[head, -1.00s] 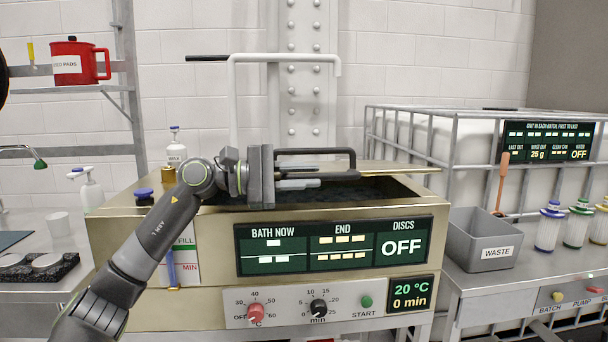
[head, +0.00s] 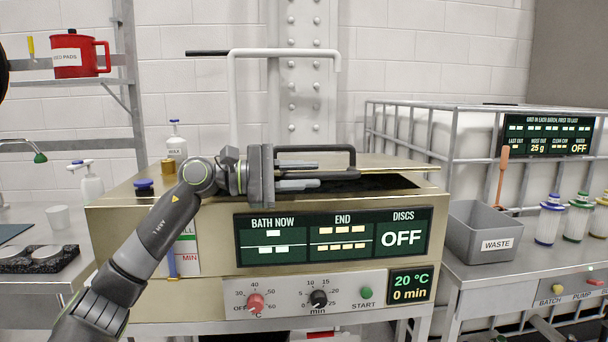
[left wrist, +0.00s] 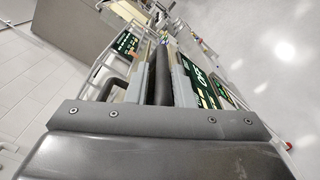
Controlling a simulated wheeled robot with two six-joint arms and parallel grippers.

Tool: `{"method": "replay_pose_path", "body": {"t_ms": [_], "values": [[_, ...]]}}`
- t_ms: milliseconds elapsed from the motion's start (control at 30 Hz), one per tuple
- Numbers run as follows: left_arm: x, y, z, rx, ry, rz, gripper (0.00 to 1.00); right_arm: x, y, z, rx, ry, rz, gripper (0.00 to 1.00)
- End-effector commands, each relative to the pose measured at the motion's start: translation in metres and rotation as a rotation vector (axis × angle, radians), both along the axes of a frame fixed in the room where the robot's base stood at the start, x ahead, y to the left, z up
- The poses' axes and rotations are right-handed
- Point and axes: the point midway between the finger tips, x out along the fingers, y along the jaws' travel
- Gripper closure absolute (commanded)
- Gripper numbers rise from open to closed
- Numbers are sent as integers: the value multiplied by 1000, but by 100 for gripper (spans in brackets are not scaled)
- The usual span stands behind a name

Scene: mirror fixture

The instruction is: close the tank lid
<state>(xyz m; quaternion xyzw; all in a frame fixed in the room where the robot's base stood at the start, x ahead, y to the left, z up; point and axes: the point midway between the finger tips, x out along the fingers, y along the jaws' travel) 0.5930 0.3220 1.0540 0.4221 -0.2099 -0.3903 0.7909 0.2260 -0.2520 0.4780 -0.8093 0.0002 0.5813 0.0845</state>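The brass-coloured tank (head: 150,215) stands in the middle of the head view. Its flat lid (head: 395,163) lies over most of the top opening, and a dark wedge-shaped gap shows at the front right. The lid carries a dark bar handle (head: 345,150). My left gripper (head: 300,176) comes in from the left and has its fingers on either side of the handle's bar. In the left wrist view the dark bar (left wrist: 159,75) sits between the two grey fingers, apparently gripped. The gripper and arm hide part of the lid's left side. My right gripper is not in view.
A white upright post with a dark-ended crossbar (head: 232,100) stands behind the tank. A grey waste bin (head: 484,230) stands on the right bench.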

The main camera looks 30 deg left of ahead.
Motion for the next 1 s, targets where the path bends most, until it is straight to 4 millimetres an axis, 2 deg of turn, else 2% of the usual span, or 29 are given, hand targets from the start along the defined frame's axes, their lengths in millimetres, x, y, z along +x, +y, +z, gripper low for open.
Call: {"method": "replay_pose_path", "body": {"t_ms": [33, 100, 467, 867, 1000], "values": [[0, 0, -1, 0, 1, 1, 72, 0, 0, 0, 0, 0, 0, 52], [0, 0, 0, 1, 1, -1, 64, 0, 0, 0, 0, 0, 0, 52], [-3, 2, 0, 3, -2, -3, 64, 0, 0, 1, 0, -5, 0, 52], [-35, 45, -3, 7, 1, 1, 64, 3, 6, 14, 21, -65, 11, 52], [-44, 58, -3, 6, 2, 0, 64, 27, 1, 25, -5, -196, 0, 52]]}}
